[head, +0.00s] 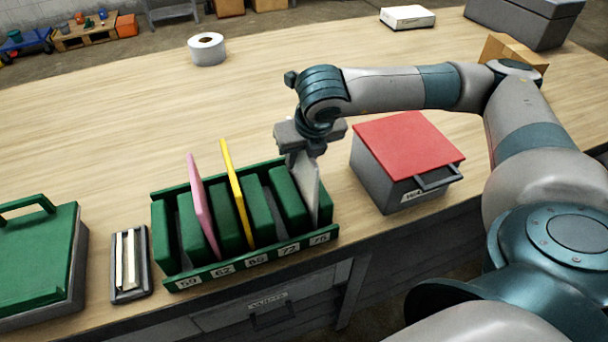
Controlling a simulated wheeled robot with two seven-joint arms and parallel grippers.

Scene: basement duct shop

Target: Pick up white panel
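The white panel (309,188) stands upright, slightly tilted, in the rightmost slot of a green rack (243,267) with number labels along its front. A pink panel (203,208) and a yellow panel (236,190) stand in other slots of the same rack. My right gripper (303,152) points down at the top edge of the white panel, with the panel's top at its fingers. The fingers are partly hidden, so I cannot tell whether they are closed on the panel. My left gripper is not in view.
A grey box with a red lid (408,145) stands close to the right of the rack. A small dark tray (131,293) and a green-lidded case (36,255) are to the left. A tape roll (207,50) sits farther back. The wooden bench behind the rack is mostly clear.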

